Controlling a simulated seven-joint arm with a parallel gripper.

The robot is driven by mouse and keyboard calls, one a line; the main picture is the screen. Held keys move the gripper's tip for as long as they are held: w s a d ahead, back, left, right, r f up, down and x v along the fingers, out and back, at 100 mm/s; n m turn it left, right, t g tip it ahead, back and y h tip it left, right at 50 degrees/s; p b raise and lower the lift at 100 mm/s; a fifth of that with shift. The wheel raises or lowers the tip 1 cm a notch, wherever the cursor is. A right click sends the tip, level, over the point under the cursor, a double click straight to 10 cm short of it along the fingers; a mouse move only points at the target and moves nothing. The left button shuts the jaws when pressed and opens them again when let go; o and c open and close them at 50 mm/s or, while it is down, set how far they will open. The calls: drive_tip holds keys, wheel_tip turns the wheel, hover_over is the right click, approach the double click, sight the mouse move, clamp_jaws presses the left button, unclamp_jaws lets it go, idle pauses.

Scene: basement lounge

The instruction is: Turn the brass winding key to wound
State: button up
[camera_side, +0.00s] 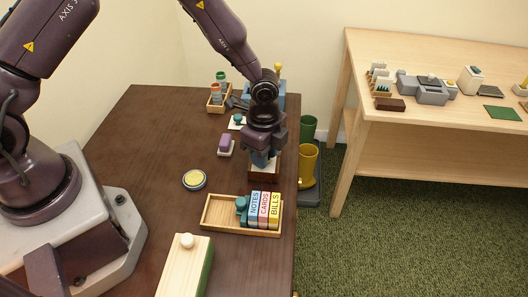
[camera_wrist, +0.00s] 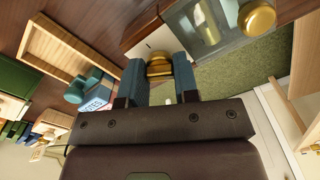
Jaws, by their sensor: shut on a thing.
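The brass winding key (camera_wrist: 159,68) shows in the wrist view between the two teal fingers of my gripper (camera_wrist: 160,82). My gripper is shut on it. The key sits at a pale face of a small brown-sided box (camera_wrist: 140,28). In the side view my gripper (camera_side: 263,160) points down at this brown box (camera_side: 265,172) near the table's right edge, and the key is hidden there. I see no mark that tells how far the key is turned.
A wooden tray (camera_side: 222,222) with labelled blocks (camera_side: 264,208) lies just in front of the box. A round yellow-topped tin (camera_side: 194,179) and a purple block (camera_side: 226,143) are to the left. The table's left middle is clear.

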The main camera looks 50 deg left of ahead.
drive_tip(key=m, duration=0.6)
drive_tip(key=shift+m, duration=0.3)
idle(0.4)
drive_tip(key=o, duration=0.9)
drive_tip(key=shift+o, duration=0.2)
drive_tip(key=shift+r, duration=0.1)
wheel_tip(320, 180, up, 13)
